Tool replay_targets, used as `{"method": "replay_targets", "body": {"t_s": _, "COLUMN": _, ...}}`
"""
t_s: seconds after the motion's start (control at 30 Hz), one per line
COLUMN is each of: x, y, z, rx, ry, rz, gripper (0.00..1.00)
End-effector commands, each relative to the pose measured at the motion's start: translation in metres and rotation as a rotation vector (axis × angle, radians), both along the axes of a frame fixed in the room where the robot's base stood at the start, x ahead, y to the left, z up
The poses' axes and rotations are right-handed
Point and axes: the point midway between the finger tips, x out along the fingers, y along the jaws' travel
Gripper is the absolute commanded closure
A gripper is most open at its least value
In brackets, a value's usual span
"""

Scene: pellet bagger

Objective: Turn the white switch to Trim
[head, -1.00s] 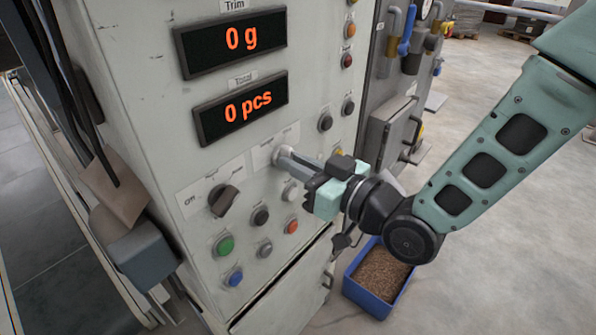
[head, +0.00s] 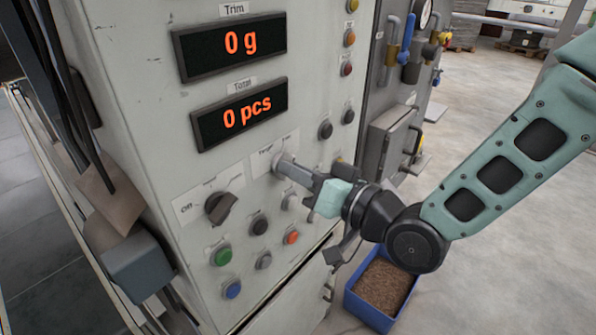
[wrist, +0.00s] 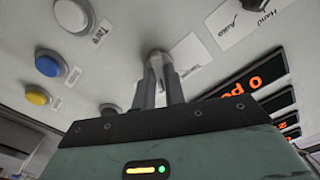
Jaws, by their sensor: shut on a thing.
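The white switch (head: 280,158) is on the grey panel, below the Total display and right of the black knob. Only a little of it shows beside my fingers, so I cannot tell which label it points at. The label plate (head: 266,160) above it reads Target on its left; the right word is partly hidden and small. My gripper (head: 285,166) reaches in from the right, shut on the white switch. In the wrist view, the pale knob of the white switch (wrist: 156,59) sits between the two fingertips of my gripper (wrist: 160,78).
A black selector knob (head: 221,207) sits left of the switch. Green (head: 221,254), blue (head: 232,289) and red (head: 291,237) buttons lie below. A blue bin (head: 364,307) of pellets stands on the floor. The Total display (head: 240,112) is above.

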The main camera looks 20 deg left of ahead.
Motion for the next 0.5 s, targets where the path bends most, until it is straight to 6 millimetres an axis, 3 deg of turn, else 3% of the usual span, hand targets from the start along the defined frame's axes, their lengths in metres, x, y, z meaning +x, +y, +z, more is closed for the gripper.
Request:
{"method": "replay_targets", "body": {"t_s": 0.23, "x": -0.0001, "y": -0.0005, "z": -0.0010, "rx": -0.002, "ry": 0.003, "rz": -0.001, "gripper": 1.00}}
{"method": "replay_targets", "body": {"t_s": 0.27, "x": -0.0001, "y": -0.0005, "z": -0.0010, "rx": -0.002, "ry": 0.003, "rz": -0.001, "gripper": 0.80}}
{"method": "replay_targets", "body": {"t_s": 0.3, "x": -0.0001, "y": -0.0005, "z": -0.0010, "rx": -0.002, "ry": 0.003, "rz": -0.001, "gripper": 0.69}}
{"method": "replay_targets", "body": {"t_s": 0.5, "x": 0.0000, "y": -0.0002, "z": -0.0005, "rx": -0.001, "ry": 0.001, "rz": 0.000, "gripper": 0.66}}
